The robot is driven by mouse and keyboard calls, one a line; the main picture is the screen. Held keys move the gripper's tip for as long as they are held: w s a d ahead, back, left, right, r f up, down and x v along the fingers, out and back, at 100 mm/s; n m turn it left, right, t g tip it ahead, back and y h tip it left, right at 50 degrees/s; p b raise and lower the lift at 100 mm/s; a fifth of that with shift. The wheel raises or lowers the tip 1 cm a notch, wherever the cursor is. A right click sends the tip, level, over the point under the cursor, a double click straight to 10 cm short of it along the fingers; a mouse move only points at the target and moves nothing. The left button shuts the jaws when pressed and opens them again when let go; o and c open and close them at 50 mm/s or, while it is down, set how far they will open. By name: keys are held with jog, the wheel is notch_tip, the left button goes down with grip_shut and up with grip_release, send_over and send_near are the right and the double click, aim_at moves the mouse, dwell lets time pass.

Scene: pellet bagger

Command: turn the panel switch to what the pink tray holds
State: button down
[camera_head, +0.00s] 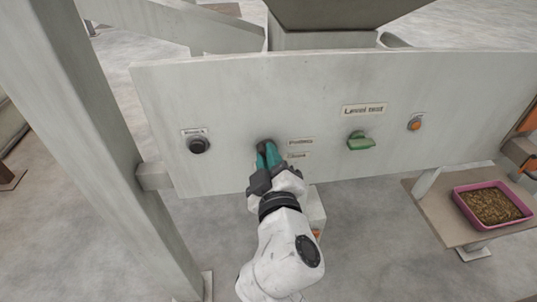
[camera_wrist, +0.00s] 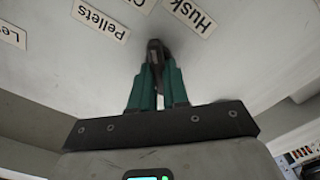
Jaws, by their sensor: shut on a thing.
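The white panel (camera_head: 300,85) faces me. My gripper (camera_head: 267,156), with green fingers, is shut on a dark switch knob on it. The dark knob (camera_wrist: 155,46) shows between the fingertips in the wrist view. Labels sit around it: Pellets (camera_wrist: 100,18), Husk (camera_wrist: 190,16) and one cut off that starts with C (camera_wrist: 140,3). The fingers hide most of the knob, so I cannot tell which label it points to. The pink tray (camera_head: 461,207) at the right holds brown, short, loose bits, too small to name surely.
The panel also carries a black round knob (camera_head: 199,145) at the left, a green switch (camera_head: 361,141) under a label (camera_head: 364,110), and an orange button (camera_head: 415,125). The tray stands on a beige shelf (camera_head: 438,222). A thick grey post (camera_head: 95,130) rises at the left.

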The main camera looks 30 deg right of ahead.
dwell(0.4)
jog(key=c, duration=1.1)
grip_release()
jog(key=b+v, duration=0.1)
jog(key=v, duration=1)
jog(key=shift+w, duration=0.1)
jog(key=s+d+f+m+g+p, duration=0.4)
jog(key=s+d+f+g+p, duration=0.2)
jog(key=d+f+g, duration=0.45)
jog(key=s+f+g+y+p, duration=0.1)
jog(key=s+f+g, duration=0.1)
jog(key=s, duration=0.2)
jog(key=s+f+m+g+y+p, duration=0.1)
jog(key=s+f+y+p, duration=0.1)
jog(key=s, duration=0.3)
jog(key=s+d+f+g+y+p, duration=0.1)
jog(key=s+f+g+y, duration=0.1)
jog(key=s+f, duration=0.1)
jog(key=shift+s+d+f+m+g+p, duration=0.1)
jog(key=shift+s+f+m+g+p, duration=0.25)
jog(key=shift+s, duration=0.3)
